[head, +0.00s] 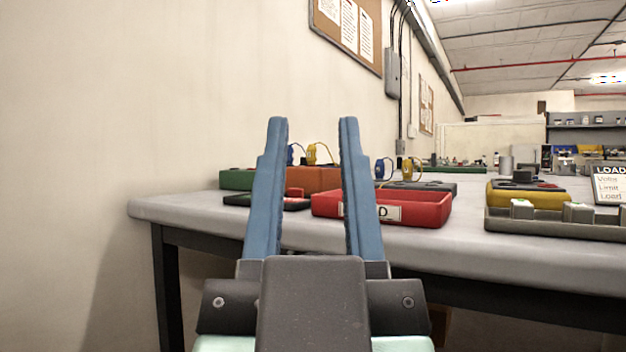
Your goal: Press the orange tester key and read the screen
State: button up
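My gripper (312,125) is in the middle of the view, its two blue fingers raised and spread apart with nothing between them. It is in front of the table, on the near side. An orange block-like thing (318,178) stands on the table behind the fingers, with blue and yellow plugs and leads above it. I cannot tell whether it is part of the tester. I cannot make out an orange key or a lit screen. A yellow device (528,199) with a dark top lies at the right, its face not readable from this low angle.
The grey table (460,246) spans the view. On it are a red labelled tray (412,208), a dark flat item (250,200), a green block (236,180), a grey tray with small blocks (552,228) and a "LOAD" sign (609,184). A wall rises at left.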

grip_shut()
dwell(1.4)
